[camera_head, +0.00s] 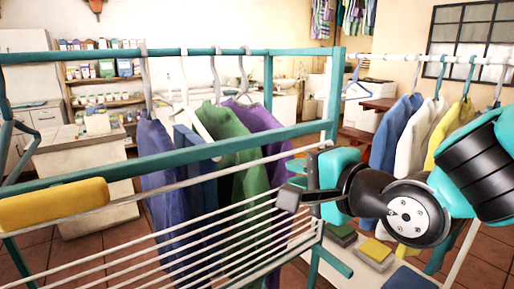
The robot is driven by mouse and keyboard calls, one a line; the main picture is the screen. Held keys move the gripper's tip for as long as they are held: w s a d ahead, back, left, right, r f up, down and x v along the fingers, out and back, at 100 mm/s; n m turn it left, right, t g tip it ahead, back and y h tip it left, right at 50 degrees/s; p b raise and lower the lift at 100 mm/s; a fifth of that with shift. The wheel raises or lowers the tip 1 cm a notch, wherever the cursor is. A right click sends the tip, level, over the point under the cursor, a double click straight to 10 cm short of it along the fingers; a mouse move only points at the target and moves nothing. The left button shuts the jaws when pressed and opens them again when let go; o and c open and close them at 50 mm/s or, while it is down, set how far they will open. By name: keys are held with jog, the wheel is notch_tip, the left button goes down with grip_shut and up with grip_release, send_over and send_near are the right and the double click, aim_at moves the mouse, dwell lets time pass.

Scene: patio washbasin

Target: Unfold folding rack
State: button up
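The folding rack (190,166) has a teal frame and a panel of white wires. The panel slopes down from a teal bar, and part of the rack runs out of view at the left and bottom. A yellow roll-shaped piece (55,205) sits at its left, below the teal bar. My gripper (291,198) is at the right end of the wire panel, by the rack's teal upright. Its dark tip overlaps the wires in view; I cannot tell whether it touches them. The arm hides part of the rack's right end, and the finger gap is not clear.
Blue, green and purple clothes (235,145) hang behind the wires. Blue, white and yellow shirts (425,135) hang on a white rail at the right. Sponges or boxes (374,252) lie on a white surface below my arm. A counter (85,170) and shelves stand behind.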

aim_at(258, 163)
jog(key=p+x, duration=1.2)
jog(key=p, duration=0.1)
jog(key=shift+w+a+f, duration=0.1)
jog(key=shift+w+a, duration=0.05)
jog(key=shift+w, duration=0.15)
grip_shut()
